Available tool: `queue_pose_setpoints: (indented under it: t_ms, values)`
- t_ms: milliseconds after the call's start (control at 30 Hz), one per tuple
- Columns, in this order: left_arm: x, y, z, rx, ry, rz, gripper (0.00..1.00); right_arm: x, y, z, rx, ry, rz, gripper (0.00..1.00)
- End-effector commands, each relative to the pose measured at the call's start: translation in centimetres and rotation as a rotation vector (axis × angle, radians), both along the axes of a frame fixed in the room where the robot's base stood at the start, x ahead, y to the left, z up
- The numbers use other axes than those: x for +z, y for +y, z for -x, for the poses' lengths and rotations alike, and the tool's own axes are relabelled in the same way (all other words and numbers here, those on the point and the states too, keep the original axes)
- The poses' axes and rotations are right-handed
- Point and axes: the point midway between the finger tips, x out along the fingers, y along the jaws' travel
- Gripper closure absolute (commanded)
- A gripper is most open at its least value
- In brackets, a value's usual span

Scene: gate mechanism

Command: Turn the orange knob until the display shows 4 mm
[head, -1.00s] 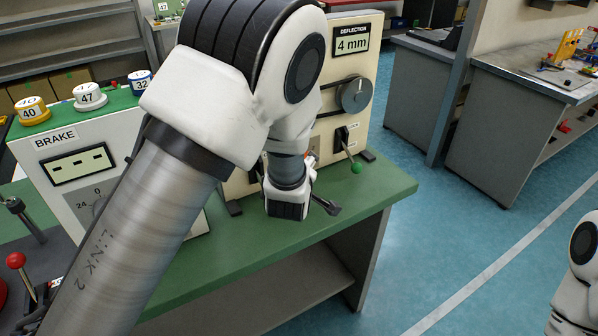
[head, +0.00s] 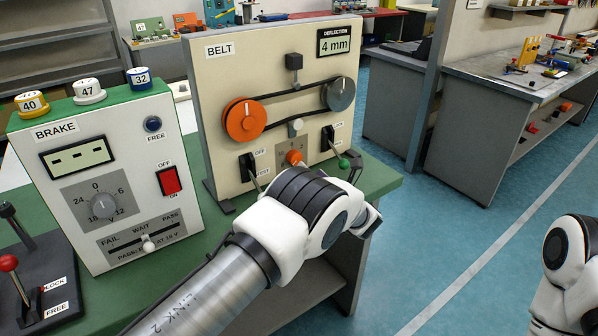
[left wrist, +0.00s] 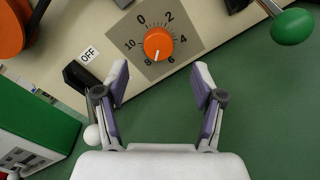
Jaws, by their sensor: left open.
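The orange knob (head: 294,157) sits low on the cream BELT panel, partly behind my left arm. In the left wrist view the orange knob (left wrist: 158,42) sits on a grey dial, its white mark pointing between 6 and 8. The DEFLECTION display (head: 335,43) at the panel's top right reads 4 mm. My left gripper (left wrist: 160,80) is open and empty. Its two fingers are spread below the knob in the wrist view, apart from it. In the head view my arm hides most of this gripper. My right gripper is not in view.
Above are an orange pulley (head: 245,120), a grey pulley (head: 339,94) and a belt. The BRAKE box (head: 110,190) stands left on the green bench.

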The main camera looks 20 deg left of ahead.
Motion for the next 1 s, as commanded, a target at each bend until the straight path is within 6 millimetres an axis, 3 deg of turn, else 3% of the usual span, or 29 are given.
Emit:
queue_pose_setpoints:
  t_ms: [33,167,233,400,733,767,900,1000]
  values:
    - [-1.2,0.3,-0.3,0.001,-0.003,0.0,0.32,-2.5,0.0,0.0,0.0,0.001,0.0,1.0]
    - [-1.2,1.0,-0.8,0.0,-0.003,0.0,0.32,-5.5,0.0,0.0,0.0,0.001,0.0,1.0]
    - [0.0,2.3,-1.8,0.002,0.0,0.004,0.32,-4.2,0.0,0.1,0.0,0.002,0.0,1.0]
    - [0.1,4.3,-3.8,-0.001,0.0,0.0,0.32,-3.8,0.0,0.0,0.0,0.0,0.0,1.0]
    - [0.0,4.9,-4.3,-0.002,0.002,-0.001,0.32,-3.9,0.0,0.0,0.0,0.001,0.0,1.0]
    - [0.0,4.9,-4.3,-0.002,0.002,-0.001,0.39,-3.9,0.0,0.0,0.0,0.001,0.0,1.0]
    - [0.0,4.9,-4.3,-0.002,0.002,-0.001,0.88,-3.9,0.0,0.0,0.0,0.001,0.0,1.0]
    - [0.0,4.9,-4.3,-0.002,0.002,-0.001,0.92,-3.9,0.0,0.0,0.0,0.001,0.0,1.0]
